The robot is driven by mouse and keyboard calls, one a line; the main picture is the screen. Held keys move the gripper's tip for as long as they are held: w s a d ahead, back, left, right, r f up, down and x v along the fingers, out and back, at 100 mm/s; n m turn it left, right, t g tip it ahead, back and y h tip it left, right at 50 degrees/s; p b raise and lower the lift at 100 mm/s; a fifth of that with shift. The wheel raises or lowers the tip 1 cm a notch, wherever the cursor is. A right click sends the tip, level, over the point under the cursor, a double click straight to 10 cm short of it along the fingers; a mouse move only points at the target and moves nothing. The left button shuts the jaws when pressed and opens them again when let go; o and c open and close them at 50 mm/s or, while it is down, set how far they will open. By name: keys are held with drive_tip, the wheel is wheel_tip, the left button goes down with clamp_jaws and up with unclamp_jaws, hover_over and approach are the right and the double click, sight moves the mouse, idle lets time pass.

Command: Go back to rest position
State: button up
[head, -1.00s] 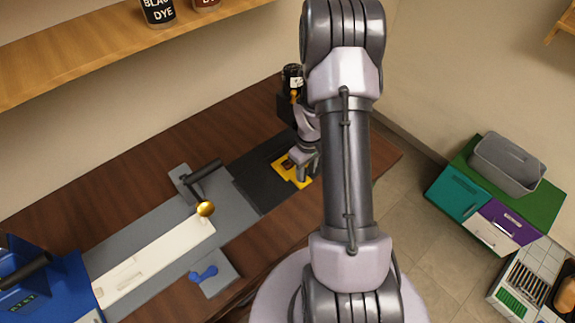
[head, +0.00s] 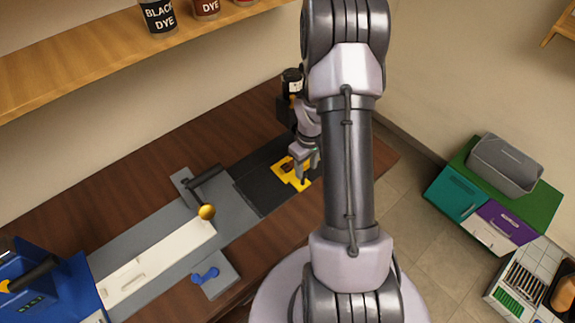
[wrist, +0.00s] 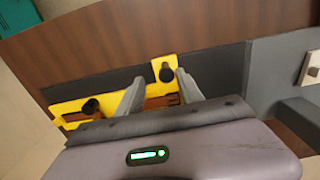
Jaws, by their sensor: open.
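My gripper (head: 306,164) hangs over the far right part of the bench, above a yellow fixture (head: 288,171) on a black mat (head: 252,188). In the wrist view my gripper (wrist: 160,92) has its two fingers apart, with nothing seen held between them. The yellow fixture (wrist: 84,105) shows there with dark knobs and a brown piece (wrist: 160,102) in it, partly hidden by the fingers and gripper body. I cannot tell whether the fingertips touch the fixture.
A lever with a gold ball (head: 206,212) and a white strip (head: 155,264) lie to the left on the bench. A blue machine (head: 50,290) stands at the lower left. A shelf (head: 90,58) with dye bottles is above. A grey bin (head: 503,165) sits at right.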

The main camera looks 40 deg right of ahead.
wheel_tip(320, 180, up, 2)
drive_tip(key=shift+r+p, duration=0.25)
drive_tip(key=shift+p, duration=0.35)
drive_tip(key=shift+f, duration=0.1)
drive_tip(key=w+a+r+m+t+b, duration=0.1)
drive_tip(key=a+r+m+t+b, duration=0.15)
drive_tip(key=a+r+b, duration=0.9)
drive_tip(key=s+a+r+m+t+y+b, duration=0.1)
drive_tip(key=s+a+r+b, duration=0.1)
drive_tip(key=s+a, duration=0.4)
drive_tip(key=s+a+r+m+t+y+b, duration=0.1)
drive_tip(key=s+a+r+t+b, duration=0.1)
drive_tip(key=s+a, duration=0.5)
drive_tip(key=a+b, duration=0.1)
drive_tip(key=a, duration=0.3)
drive_tip(key=shift+s, duration=0.15)
